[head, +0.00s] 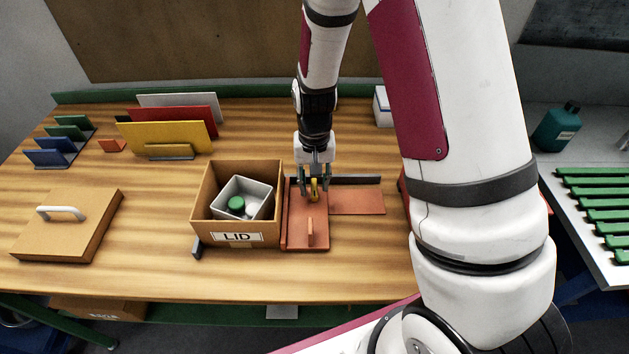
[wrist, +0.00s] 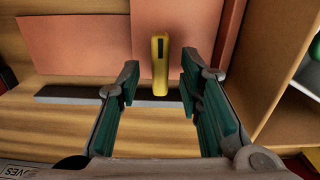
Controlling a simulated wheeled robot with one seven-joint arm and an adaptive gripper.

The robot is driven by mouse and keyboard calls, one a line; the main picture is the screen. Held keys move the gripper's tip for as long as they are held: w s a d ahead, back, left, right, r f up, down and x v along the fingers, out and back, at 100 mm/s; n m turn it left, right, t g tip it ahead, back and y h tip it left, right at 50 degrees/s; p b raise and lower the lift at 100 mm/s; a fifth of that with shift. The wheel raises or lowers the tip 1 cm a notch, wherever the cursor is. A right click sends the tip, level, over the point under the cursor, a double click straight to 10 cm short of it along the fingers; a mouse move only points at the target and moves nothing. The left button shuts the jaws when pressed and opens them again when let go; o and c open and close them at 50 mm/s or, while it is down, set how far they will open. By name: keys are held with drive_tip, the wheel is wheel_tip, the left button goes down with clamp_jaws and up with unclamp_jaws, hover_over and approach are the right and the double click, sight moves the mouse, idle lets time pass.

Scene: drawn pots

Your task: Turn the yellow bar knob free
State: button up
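The yellow bar knob (wrist: 160,62) stands on a terracotta-coloured panel (head: 307,213); it also shows in the head view (head: 314,192). In the wrist view the bar points lengthwise along the picture, away from my gripper. My gripper (wrist: 158,88) is open, with its green-padded fingers on either side of the knob's near end. A gap shows on both sides, so neither finger appears to touch it. In the head view my gripper (head: 315,184) points down over the panel. The knob's base is hidden from above.
A second terracotta plate (head: 357,200) and a dark rail (head: 350,180) lie at right and behind. A wooden lid (head: 66,225) lies far left.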

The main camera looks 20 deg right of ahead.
drive_tip(key=shift+f, duration=0.15)
drive_tip(key=shift+c, duration=0.3)
clamp_jaws()
